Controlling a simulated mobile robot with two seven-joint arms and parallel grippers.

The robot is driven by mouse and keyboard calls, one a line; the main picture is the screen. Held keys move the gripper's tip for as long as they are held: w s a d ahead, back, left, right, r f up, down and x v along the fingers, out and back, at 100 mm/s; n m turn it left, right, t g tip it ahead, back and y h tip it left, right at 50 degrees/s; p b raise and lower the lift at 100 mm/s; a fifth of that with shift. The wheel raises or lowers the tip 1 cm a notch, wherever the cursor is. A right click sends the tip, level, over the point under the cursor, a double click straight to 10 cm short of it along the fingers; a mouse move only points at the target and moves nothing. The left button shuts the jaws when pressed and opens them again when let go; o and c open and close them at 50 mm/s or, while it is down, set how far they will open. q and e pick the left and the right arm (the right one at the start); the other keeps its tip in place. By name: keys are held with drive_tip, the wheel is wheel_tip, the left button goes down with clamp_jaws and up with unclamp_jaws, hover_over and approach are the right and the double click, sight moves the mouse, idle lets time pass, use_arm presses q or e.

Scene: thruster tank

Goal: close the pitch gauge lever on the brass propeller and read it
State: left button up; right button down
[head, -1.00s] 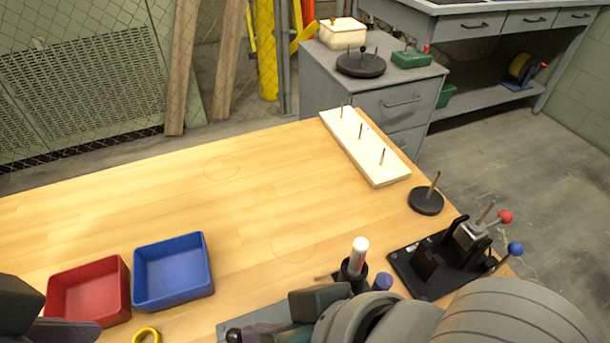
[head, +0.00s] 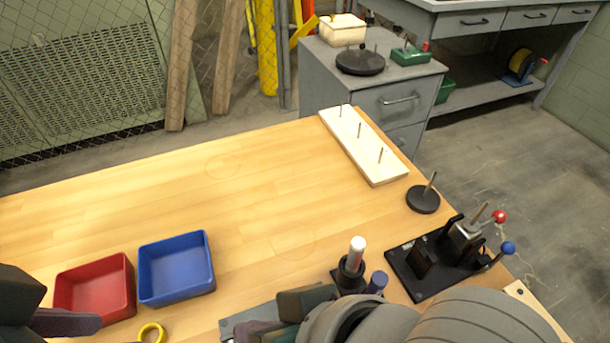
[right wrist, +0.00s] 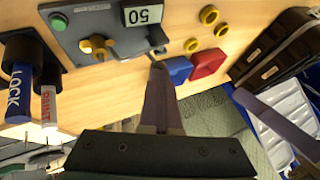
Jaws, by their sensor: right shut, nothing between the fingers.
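The pitch gauge is a grey plate (right wrist: 75,30) with a green button, a small brass propeller (right wrist: 97,47) and a display reading "50" (right wrist: 143,14). A thin grey lever-like piece (right wrist: 155,50) shows below the display. In the head view only a corner of the plate (head: 228,327) shows, mostly behind my right arm. My right gripper (right wrist: 157,66) is shut and empty, its tips at or very near that lever-like piece; contact is unclear. It also shows in the head view (head: 250,333). My left gripper (head: 88,323) is partly in view at the lower left.
Red (head: 95,289) and blue (head: 176,268) trays and a yellow ring (head: 151,333) lie to the left. Upright markers (head: 356,252) and a black clamp fixture (head: 430,262) stand to the right. A white peg board (head: 365,147) lies behind. The table's middle is clear.

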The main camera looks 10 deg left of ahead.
drive_tip(key=shift+s, duration=0.1)
idle(0.4)
drive_tip(key=shift+r+p, duration=0.75)
drive_tip(key=shift+p, duration=0.25)
